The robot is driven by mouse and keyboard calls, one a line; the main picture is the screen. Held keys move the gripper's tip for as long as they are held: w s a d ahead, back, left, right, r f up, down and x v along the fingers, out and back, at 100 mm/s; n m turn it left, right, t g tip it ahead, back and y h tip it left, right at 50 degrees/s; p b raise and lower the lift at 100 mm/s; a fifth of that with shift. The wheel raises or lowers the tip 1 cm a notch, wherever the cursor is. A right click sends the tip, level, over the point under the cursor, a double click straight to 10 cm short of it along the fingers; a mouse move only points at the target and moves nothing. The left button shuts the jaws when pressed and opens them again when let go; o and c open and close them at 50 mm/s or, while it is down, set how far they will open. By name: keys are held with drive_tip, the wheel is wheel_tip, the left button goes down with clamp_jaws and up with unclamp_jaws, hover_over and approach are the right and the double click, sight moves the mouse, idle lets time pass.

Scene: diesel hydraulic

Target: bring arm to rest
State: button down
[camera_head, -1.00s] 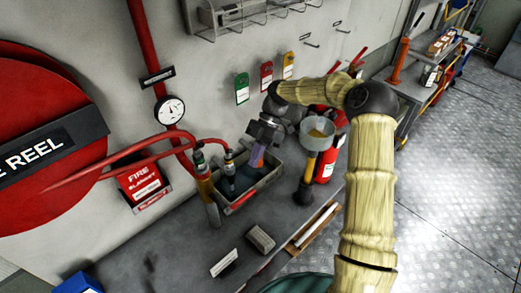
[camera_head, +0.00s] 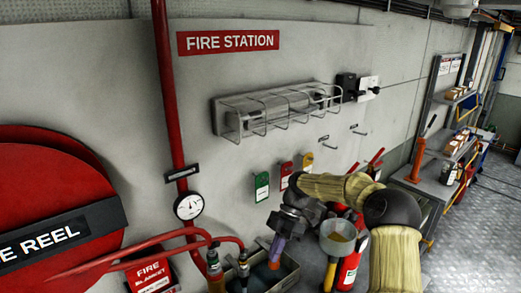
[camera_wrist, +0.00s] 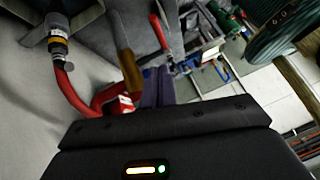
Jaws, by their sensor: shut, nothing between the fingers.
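My arm (camera_head: 335,187) is bent at the elbow, with its wooden-looking links reaching left toward the wall. My gripper (camera_head: 276,252) points down over the grey bin (camera_head: 289,270) on the bench, at the lower middle of the head view. Its purple fingers are shut with nothing between them. They also show in the wrist view (camera_wrist: 158,87), just past the black gripper body. Whether the fingertips touch anything in the bin cannot be told.
Red hoses with nozzles (camera_head: 243,265) stand left of my gripper. A funnel (camera_head: 338,237) and a red extinguisher (camera_head: 350,262) stand close on the right. A wire rack (camera_head: 278,110), coloured tags (camera_head: 261,186) and a pressure gauge (camera_head: 189,206) are on the wall.

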drive_tip(key=s+d+m+t+h, duration=0.2)
drive_tip(key=s+d+m+t, duration=0.2)
drive_tip(key=s+m, duration=0.6)
drive_tip(key=s+d+m+t+h+b, duration=0.1)
drive_tip(key=s+d+m+t, duration=0.3)
drive_tip(key=s+m, duration=0.6)
drive_tip(key=d+m+h, duration=0.1)
drive_tip(key=d+m, duration=0.1)
drive_tip(key=m, duration=0.2)
drive_tip(key=shift+s+d+h, duration=0.2)
drive_tip(key=shift+s+h, duration=0.1)
drive_tip(key=shift+s, duration=0.05)
